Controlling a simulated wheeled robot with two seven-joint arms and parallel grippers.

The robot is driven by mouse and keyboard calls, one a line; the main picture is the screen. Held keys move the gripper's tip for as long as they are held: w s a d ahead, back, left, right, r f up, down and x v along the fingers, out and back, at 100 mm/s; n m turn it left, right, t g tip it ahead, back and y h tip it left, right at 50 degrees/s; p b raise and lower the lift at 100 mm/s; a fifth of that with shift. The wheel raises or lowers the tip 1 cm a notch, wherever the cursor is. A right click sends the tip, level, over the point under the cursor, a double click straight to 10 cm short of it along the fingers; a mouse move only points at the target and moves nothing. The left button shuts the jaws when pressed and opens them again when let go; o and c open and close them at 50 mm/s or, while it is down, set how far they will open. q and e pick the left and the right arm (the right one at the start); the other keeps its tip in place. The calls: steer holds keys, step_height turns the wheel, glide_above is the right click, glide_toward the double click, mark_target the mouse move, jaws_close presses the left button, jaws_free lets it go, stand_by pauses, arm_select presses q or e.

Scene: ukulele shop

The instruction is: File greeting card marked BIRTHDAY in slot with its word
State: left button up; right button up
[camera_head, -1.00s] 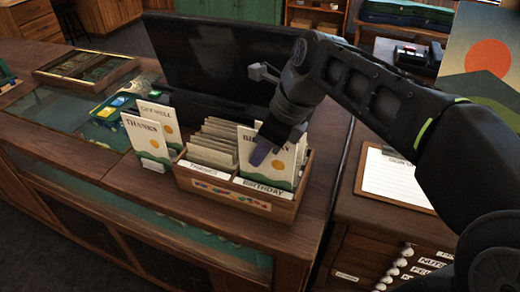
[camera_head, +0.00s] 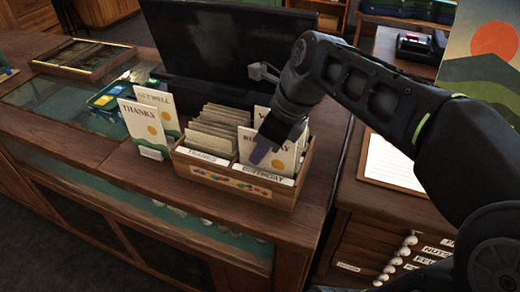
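The white BIRTHDAY card (camera_head: 246,151), with a yellow disc and green foot, stands near upright at the front right of the wooden card box (camera_head: 222,184), behind the slot label BIRTHDAY (camera_head: 266,181). Its lower edge is hidden, so its depth in the slot is unclear. My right gripper (camera_head: 262,150) is at the card's upper right, one dark finger across its face, covering part of the word. It appears shut on the card; the finger behind is hidden. My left gripper is not in view.
Beside it is a slot labelled THANKS (camera_head: 204,157) with several cards behind. Another card (camera_head: 262,113) shows behind the BIRTHDAY card. THANKS (camera_head: 140,122) and GET WELL (camera_head: 158,100) cards stand left of the box. A dark monitor (camera_head: 215,45) stands behind.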

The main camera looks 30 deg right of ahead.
steer(key=o, duration=0.4)
steer(key=shift+o, duration=0.2)
steer(key=v, duration=0.7)
steer(key=shift+s+d+r, duration=0.1)
steer(key=shift+d+r, duration=0.05)
steer(key=shift+r, duration=0.25)
stand_by(0.5)
